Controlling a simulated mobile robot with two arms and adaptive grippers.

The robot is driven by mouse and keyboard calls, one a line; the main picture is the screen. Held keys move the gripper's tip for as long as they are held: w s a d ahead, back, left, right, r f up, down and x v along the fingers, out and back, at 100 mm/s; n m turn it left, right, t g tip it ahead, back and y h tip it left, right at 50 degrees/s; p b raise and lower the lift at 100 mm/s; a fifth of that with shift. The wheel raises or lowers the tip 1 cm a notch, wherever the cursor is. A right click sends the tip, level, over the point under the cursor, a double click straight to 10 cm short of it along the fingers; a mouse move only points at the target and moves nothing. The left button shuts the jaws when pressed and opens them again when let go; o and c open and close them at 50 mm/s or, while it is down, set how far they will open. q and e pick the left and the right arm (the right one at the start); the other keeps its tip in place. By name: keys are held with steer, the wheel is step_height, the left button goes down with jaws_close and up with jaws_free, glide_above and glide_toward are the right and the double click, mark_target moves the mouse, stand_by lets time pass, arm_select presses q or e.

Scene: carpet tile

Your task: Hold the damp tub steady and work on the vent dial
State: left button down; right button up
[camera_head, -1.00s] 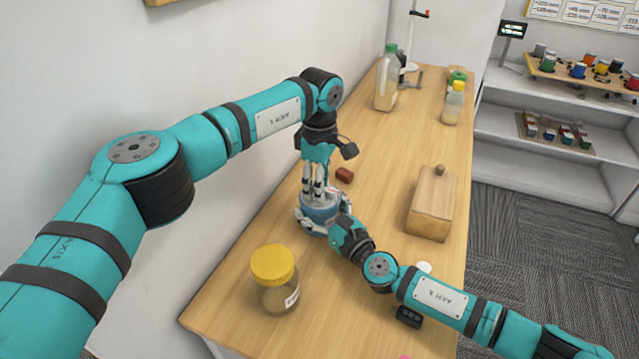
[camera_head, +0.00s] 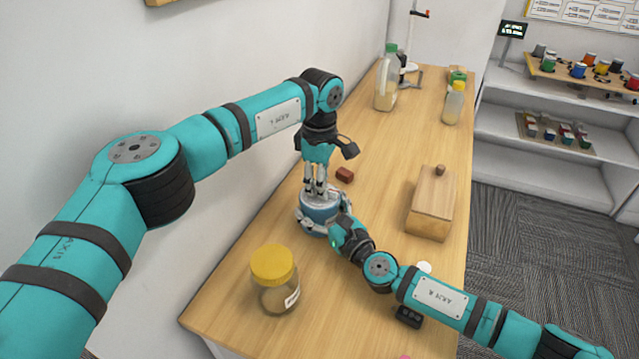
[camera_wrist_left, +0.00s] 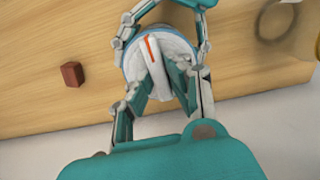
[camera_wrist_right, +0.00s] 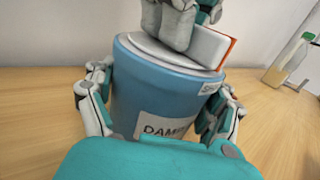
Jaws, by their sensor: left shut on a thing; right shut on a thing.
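The damp tub (camera_head: 319,214) is a blue tub standing upright on the wooden table. The right wrist view shows its blue wall (camera_wrist_right: 150,85) and a white label reading "DAM", partly hidden by my gripper. My right gripper (camera_head: 328,222) is shut on the tub, with a finger on each side of its wall. The vent dial (camera_wrist_right: 208,46) on the lid is a white raised bar; the left wrist view shows its orange line (camera_wrist_left: 152,48). My left gripper (camera_head: 318,190) points down from above and is shut on the dial, its fingers hiding part of it.
A dark red block (camera_head: 344,174) lies just beyond the tub. A yellow-lidded jar (camera_head: 275,285) stands in front, and a wooden box (camera_head: 433,205) to the right. A green-capped bottle (camera_head: 386,85) and a yellow-capped bottle (camera_head: 453,105) stand farther back. A wall borders the table's left side.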

arm_select(q)
steer(key=n, duration=1.1)
stand_by(0.3)
steer(key=shift+n, duration=0.4)
steer(key=c, duration=1.3)
jaws_free()
steer(key=shift+r, duration=0.1)
step_height(320, 180, up, 12)
steer(key=shift+f, duration=0.1)
